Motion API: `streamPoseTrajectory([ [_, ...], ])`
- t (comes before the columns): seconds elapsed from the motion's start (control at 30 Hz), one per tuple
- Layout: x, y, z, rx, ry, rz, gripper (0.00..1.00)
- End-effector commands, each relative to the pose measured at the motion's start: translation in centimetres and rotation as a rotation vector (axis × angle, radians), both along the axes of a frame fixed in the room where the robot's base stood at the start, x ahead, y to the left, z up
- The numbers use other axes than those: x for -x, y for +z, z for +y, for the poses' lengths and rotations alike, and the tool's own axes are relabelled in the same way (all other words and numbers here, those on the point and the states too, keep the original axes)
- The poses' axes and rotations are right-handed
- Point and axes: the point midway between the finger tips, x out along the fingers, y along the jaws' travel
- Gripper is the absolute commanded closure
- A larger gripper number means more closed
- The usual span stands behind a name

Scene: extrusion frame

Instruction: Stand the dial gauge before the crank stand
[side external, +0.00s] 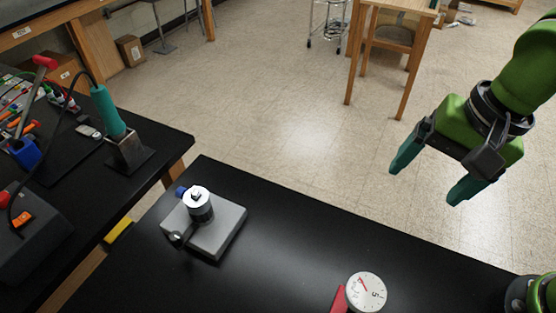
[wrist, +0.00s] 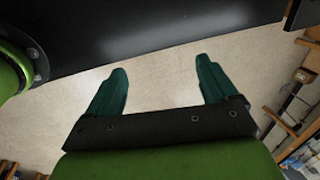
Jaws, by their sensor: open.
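The dial gauge (side external: 366,291) has a round white face with a red needle and a red part at its lower left. It is at the front of the black table in the side view, partly cut off by the bottom edge. The crank stand (side external: 219,231) is a grey square base with a dark cylinder, a silver top and a small crank at its side. It sits at the table's left end. My gripper (side external: 428,177) is open and empty, raised at the right, away from both. In the wrist view its two teal fingers (wrist: 160,84) are apart with only floor between them.
The black table (side external: 290,240) is clear between the crank stand and the gauge. A second bench (side external: 70,175) at the left holds a soldering iron in its holder (side external: 128,150) and tools. A yellow block (side external: 118,230) lies by the gap. A wooden stool (side external: 390,50) stands behind.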

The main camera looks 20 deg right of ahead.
Motion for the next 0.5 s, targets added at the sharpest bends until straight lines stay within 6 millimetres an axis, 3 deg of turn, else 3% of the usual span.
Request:
streamPoseTrajectory([
  [0.03,-0.9,0.6,-3.1,-0.014,0.033,-0.069,0.14],
  [0.2,-1.8,1.4,-10.9,0.015,0.198,-0.297,0.14],
  [0.33,-1.4,1.5,-14.6,0.077,0.282,-0.427,0.14],
  [0.5,-1.0,1.6,-16.6,0.132,0.338,-0.504,0.09],
])
